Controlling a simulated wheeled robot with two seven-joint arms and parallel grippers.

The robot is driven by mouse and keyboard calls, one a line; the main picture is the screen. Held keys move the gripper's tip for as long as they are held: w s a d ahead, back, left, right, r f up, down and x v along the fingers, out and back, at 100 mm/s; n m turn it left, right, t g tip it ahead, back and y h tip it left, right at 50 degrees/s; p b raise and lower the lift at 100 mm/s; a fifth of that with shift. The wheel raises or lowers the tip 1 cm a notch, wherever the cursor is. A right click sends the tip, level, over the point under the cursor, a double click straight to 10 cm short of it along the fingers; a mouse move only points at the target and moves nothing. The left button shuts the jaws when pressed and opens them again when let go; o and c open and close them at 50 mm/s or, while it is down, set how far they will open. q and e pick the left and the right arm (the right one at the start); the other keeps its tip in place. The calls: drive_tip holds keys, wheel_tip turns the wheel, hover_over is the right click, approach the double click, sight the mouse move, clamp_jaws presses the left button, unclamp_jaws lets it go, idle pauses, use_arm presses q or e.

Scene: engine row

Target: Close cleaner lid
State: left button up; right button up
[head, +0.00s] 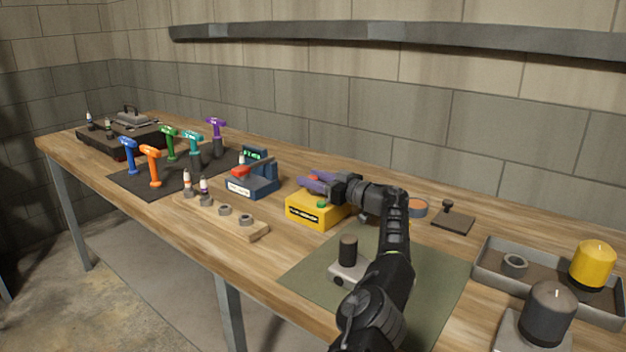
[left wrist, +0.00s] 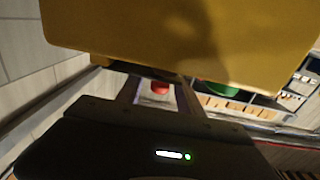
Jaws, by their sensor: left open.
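My left gripper (head: 312,182) is open, with purple fingers just above the back of the box. In the left wrist view a broad yellow panel (left wrist: 190,40) fills the top, close to the fingers (left wrist: 158,92); I cannot tell whether it is the lid or the body. A green part (left wrist: 222,89) shows below it. The lid's angle is hidden in the head view. My right gripper is out of view.
A blue device (head: 254,184) with a red part stands left of the cleaner. A wooden block with rings (head: 232,222) lies in front of it. A green mat (head: 430,290) lies under my arm, with a small dark cylinder (head: 348,250) on a grey base. A grey tray (head: 490,265) is at right.

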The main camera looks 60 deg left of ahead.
use_arm(q)
drive_tip(key=shift+w+d+b, duration=0.1)
drive_tip(key=shift+d+b, duration=0.15)
drive_tip(key=shift+b, duration=0.05)
drive_tip(key=b+v, duration=0.3)
drive_tip(key=v, duration=0.3)
drive_tip(key=shift+w+d, duration=0.2)
drive_tip(key=shift+d, duration=0.35)
drive_tip(key=shift+r, duration=0.15)
